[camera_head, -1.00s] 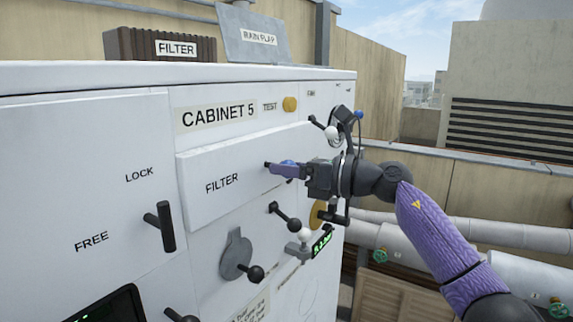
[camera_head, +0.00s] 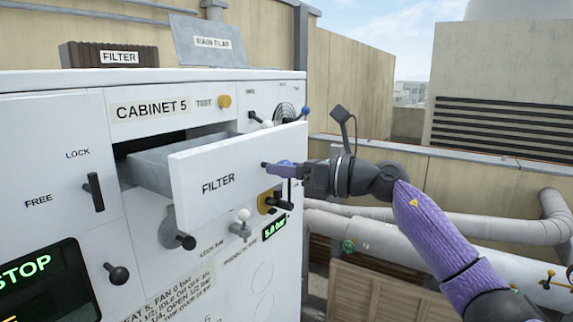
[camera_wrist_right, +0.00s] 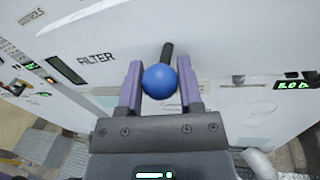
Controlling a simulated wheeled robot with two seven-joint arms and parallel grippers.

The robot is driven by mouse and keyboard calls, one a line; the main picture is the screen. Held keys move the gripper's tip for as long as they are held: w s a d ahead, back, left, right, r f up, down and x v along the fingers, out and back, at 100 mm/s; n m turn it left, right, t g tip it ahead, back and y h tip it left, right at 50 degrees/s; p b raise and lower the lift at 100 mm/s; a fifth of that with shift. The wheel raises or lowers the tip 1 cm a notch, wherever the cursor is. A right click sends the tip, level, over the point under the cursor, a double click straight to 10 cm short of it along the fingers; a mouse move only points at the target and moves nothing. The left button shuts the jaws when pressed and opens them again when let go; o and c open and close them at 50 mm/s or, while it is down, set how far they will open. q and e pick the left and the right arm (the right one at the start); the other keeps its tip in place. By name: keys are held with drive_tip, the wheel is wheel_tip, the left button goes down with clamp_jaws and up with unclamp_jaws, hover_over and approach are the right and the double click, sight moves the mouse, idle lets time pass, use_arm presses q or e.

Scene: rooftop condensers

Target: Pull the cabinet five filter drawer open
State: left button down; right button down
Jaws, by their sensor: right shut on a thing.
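Cabinet 5 (camera_head: 60,140) is a white unit with a labelled panel. Its filter drawer (camera_head: 190,190), white with "FILTER" on the front, stands pulled out, and its grey tray wall (camera_head: 160,172) and a dark opening show behind the front. My right gripper (camera_head: 278,168) is at the right part of the drawer front, shut on the drawer's handle. In the right wrist view, the handle's blue ball (camera_wrist_right: 160,81) sits between the two purple fingers, with a dark stem beyond it. My left gripper is not in view.
Below the drawer are a grey round cover with a black knob (camera_head: 186,242), a white-knobbed valve (camera_head: 241,228) and a green readout (camera_head: 274,227). A lock lever (camera_head: 94,192) is at left. A filter block (camera_head: 110,55) and rain flap (camera_head: 209,40) are on top. Pipes (camera_head: 400,245) run at right.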

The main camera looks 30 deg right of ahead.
drive_tip(key=shift+r, duration=0.2)
drive_tip(key=shift+c, duration=1.4)
unclamp_jaws()
drive_tip(key=shift+f, duration=0.15)
drive_tip(key=b+v, duration=0.5)
drive_tip(key=v, duration=0.5)
